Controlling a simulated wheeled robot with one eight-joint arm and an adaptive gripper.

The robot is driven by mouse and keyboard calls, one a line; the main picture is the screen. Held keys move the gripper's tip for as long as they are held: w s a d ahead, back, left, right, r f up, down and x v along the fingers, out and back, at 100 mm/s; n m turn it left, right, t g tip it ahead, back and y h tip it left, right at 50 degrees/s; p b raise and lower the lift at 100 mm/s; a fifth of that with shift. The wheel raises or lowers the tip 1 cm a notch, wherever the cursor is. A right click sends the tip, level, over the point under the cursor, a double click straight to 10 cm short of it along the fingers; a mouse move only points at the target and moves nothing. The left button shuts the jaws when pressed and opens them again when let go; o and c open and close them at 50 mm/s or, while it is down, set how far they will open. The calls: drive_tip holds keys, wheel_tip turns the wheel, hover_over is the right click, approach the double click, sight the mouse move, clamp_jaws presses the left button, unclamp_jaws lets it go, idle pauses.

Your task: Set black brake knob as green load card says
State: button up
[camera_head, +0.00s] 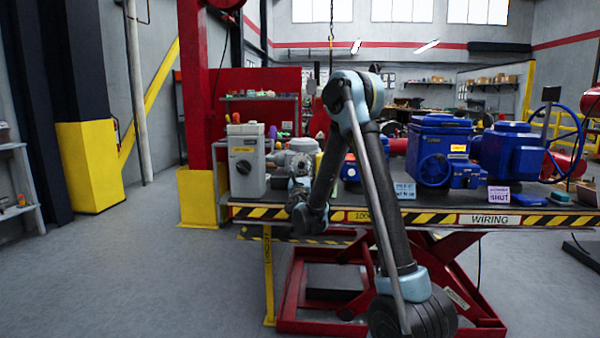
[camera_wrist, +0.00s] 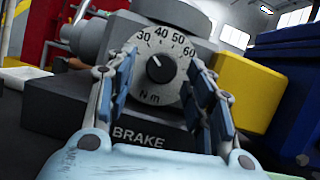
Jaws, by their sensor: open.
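The black brake knob (camera_wrist: 160,69) sits at the centre of a round grey dial marked 30, 40, 50, 60 and N m. Its small white mark points up and left, towards the 30 side; I cannot read it exactly. The dial is on a grey unit above a dark block (camera_wrist: 60,105) lettered BRAKE. In the head view the grey unit (camera_head: 301,150) stands on the bench, partly behind my arm. My gripper (camera_wrist: 166,75) is open, its blue-padded fingers on either side of the dial, apart from the knob as far as I can tell. I cannot make out a green load card.
A yellow block (camera_wrist: 246,90) is close right of the dial. On the bench (camera_head: 360,216), a grey switch box (camera_head: 246,165) stands left and blue actuators (camera_head: 437,150) stand right. A light blue card (camera_head: 405,190) and a SHUT card (camera_head: 499,195) are near the front edge.

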drive_tip(key=shift+w+r, duration=0.2)
drive_tip(key=shift+w, duration=0.1)
drive_tip(key=shift+c, duration=0.3)
drive_tip(key=c, duration=1)
drive_tip(key=shift+m, duration=0.3)
drive_tip(key=shift+m+h, duration=0.6)
